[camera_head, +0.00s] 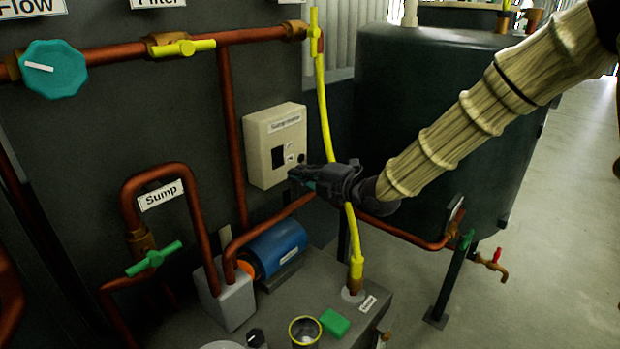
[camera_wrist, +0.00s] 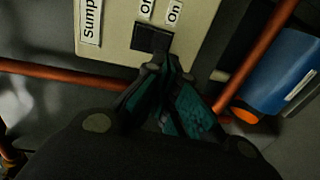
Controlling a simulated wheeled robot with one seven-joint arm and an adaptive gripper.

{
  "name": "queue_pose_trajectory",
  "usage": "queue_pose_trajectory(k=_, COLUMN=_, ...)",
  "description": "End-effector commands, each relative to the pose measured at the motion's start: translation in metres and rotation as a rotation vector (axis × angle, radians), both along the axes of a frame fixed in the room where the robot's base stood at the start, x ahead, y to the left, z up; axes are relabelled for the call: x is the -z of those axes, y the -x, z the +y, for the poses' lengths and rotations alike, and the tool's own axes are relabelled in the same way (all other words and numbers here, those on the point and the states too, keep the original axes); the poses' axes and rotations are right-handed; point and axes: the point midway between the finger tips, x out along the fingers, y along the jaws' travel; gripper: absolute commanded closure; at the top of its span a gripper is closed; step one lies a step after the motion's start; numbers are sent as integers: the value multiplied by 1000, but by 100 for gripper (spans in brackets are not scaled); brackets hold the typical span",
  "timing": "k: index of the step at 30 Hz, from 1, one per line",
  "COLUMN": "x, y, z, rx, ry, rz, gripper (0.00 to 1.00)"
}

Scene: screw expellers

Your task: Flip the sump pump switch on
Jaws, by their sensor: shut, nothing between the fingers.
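The sump pump switch box (camera_head: 261,153) is a beige box on the dark wall panel, with a label along its top. Its dark switch (camera_head: 278,157) sits on the front face. In the wrist view the box (camera_wrist: 196,14) is at the top, with a dark switch (camera_wrist: 150,38) beside "On" and another label partly cut off. My gripper (camera_head: 296,174) is shut and empty, its tips just in front of the lower right part of the box. In the wrist view my gripper's fingertips (camera_wrist: 163,66) are just below the switch; I cannot tell if they touch it.
A yellow hose (camera_head: 325,110) runs down behind my gripper. Copper pipes (camera_head: 231,140) pass left of and below the box. A blue motor (camera_head: 276,249) lies below it, also in the wrist view (camera_wrist: 285,70). A dark tank (camera_head: 420,110) stands at right.

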Motion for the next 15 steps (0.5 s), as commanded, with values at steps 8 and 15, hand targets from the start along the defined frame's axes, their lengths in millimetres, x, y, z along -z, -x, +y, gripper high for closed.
queue_pose_trajectory(k=8, x=6, y=-30, z=30, rx=0, ry=-1, rz=-1, gripper=100)
queue_pose_trajectory(k=15, x=8, y=-43, z=43, rx=0, ry=-1, rz=1, gripper=100)
